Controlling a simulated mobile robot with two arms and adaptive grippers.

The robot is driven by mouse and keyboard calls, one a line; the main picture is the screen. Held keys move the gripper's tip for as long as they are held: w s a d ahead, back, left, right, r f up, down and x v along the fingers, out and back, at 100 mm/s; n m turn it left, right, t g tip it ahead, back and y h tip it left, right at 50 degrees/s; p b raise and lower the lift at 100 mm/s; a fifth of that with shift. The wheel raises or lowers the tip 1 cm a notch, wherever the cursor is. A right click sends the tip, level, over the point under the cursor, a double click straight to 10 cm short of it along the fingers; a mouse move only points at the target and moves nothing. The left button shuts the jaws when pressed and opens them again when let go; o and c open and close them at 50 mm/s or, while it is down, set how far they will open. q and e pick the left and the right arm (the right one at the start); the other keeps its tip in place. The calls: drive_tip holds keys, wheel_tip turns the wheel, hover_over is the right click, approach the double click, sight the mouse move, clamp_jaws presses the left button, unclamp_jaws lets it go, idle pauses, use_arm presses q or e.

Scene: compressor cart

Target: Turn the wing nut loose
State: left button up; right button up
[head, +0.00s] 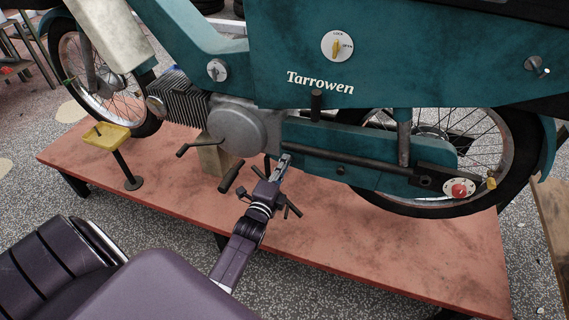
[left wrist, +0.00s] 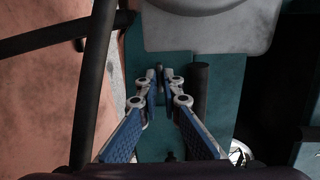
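My left gripper (head: 283,163) is at the lower frame of a teal motorbike, just right of the grey round engine cover (head: 238,127). In the left wrist view its two fingers (left wrist: 160,88) stand apart with a narrow gap. A small dark upright part shows between or behind the tips; I cannot tell whether they touch it. I cannot single out the wing nut surely. Wing-like candidates are a silver fitting (head: 217,70) on the frame, a silver fitting (head: 538,66) at the upper right and a yellow piece (head: 491,183) by the rear wheel. My right gripper is not in view.
The bike stands on a low red platform (head: 400,245). A yellow dial marked LOCK and OPEN (head: 337,46) is on its side panel. Black pedal-like bars (head: 231,177) stick out near my gripper. A yellow-topped stand (head: 107,136) is at the left. The platform's front right is clear.

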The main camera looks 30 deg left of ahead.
use_arm(q)
drive_tip(key=shift+n, duration=0.3)
clamp_jaws()
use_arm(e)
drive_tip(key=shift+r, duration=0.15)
use_arm(q)
drive_tip(key=shift+f+n+p, duration=0.1)
drive_tip(key=shift+n+p, duration=2.55)
drive_tip(key=shift+n, duration=5.85)
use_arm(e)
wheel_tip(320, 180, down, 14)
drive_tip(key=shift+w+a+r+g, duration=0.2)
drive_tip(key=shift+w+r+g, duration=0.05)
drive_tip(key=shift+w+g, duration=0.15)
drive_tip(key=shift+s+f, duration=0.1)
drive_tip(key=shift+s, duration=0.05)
use_arm(q)
drive_tip(key=o, duration=0.6)
unclamp_jaws()
